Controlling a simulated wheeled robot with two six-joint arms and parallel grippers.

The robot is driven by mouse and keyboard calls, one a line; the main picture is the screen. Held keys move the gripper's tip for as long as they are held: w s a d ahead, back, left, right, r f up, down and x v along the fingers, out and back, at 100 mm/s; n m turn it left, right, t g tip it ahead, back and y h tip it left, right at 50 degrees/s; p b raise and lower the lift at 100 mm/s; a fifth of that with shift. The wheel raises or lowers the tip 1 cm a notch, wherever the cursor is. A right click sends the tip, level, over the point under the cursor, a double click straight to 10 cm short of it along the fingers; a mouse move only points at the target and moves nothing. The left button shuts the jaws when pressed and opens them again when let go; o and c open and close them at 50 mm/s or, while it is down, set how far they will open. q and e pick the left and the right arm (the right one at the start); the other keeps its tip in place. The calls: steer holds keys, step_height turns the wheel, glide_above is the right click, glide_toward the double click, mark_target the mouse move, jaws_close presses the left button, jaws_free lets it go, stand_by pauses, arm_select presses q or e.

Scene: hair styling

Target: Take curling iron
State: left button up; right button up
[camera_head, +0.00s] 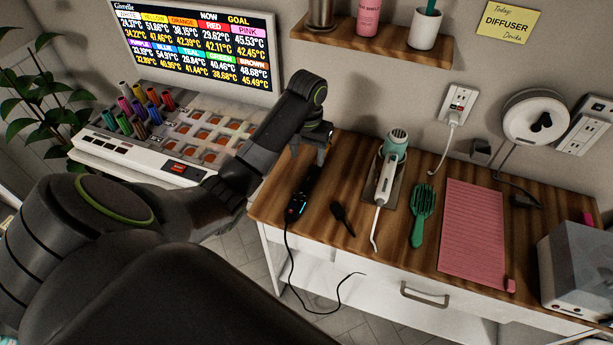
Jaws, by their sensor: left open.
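The curling iron (298,203) is a dark wand with small blue and orange lights. It lies on the left end of the wooden counter, and its black cord hangs over the front edge. My left gripper (310,158) points down over the upper end of the iron. The gripper is open, and whether it touches the iron is not clear. My right gripper does not show.
Right of the iron are a small black clip (341,215), a white and teal hair dryer (388,175), a green brush (422,213) and a pink mat (473,232). A roller station (130,152) stands left. A shelf (375,48) overhangs the counter.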

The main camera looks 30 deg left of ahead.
mark_target(307, 182)
arm_select(q)
step_height(307, 182, down, 7)
steer(key=b, duration=0.5)
steer(key=shift+r+b, duration=0.2)
steer(key=shift+b, duration=0.15)
steer(key=shift+s+d+f+b, duration=0.1)
steer(key=shift+s+f+b, duration=0.1)
steer(key=shift+f+b, duration=0.3)
steer(key=f, duration=0.1)
steer(key=f+b, duration=0.2)
steer(key=f, duration=0.1)
steer(key=shift+s+d, duration=0.1)
steer(key=shift+s, duration=0.15)
jaws_close()
